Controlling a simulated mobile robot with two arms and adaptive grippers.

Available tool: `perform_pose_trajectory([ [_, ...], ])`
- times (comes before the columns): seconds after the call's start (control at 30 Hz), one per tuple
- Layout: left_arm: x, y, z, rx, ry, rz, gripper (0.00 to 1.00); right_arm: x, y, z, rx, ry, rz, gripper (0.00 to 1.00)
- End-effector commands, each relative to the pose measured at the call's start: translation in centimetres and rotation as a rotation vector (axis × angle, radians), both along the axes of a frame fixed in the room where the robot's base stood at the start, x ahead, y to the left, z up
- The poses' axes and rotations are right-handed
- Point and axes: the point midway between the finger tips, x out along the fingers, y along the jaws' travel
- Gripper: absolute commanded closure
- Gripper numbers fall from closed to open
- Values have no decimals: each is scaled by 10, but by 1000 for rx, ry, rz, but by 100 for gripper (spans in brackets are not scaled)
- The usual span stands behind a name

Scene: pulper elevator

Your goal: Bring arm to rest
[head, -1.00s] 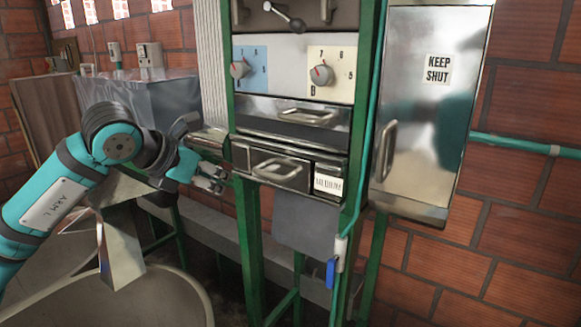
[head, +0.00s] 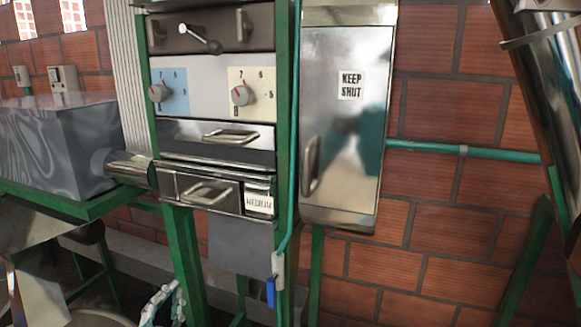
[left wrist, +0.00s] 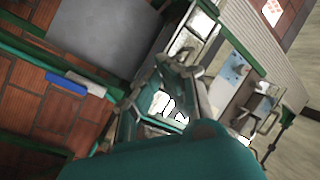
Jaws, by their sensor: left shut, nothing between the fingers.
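My left gripper (head: 166,303) shows only in part at the bottom edge of the head view, low in front of the green frame and below the drawers. It is shut and empty. In the left wrist view its fingers (left wrist: 178,72) show in the middle, with the machine behind them. Most of my left arm is out of the head view. My right gripper is in neither view.
A machine with two dials and metal drawers (head: 215,190) stands in a green frame. A shut cabinet (head: 340,170) marked KEEP SHUT hangs beside it. A blue-handled valve (head: 271,290) hangs below. A metal chute (head: 545,85) is at right.

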Motion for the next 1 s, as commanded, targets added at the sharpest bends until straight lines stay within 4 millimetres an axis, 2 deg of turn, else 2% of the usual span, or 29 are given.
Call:
perform_pose_trajectory([
  [0.03, -13, 8, -38, -72, 132, 44, 100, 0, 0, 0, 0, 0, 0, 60],
  [0.1, -35, 16, -86, -155, 315, 99, 100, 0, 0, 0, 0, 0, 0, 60],
  [0.2, -75, 19, -146, -253, 560, 161, 100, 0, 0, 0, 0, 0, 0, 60],
  [0.3, -115, 16, -187, -320, 754, 200, 100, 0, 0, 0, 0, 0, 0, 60],
  [0.4, -151, 11, -216, -369, 912, 224, 100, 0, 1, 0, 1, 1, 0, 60],
  [0.5, -185, 5, -236, -407, 1046, 239, 100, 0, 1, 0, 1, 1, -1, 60],
  [0.73, -259, -11, -264, -477, 1322, 257, 100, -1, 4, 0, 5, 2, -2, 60],
  [1.0, -241, -14, -349, -465, 1351, 265, 100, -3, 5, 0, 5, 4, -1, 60],
])
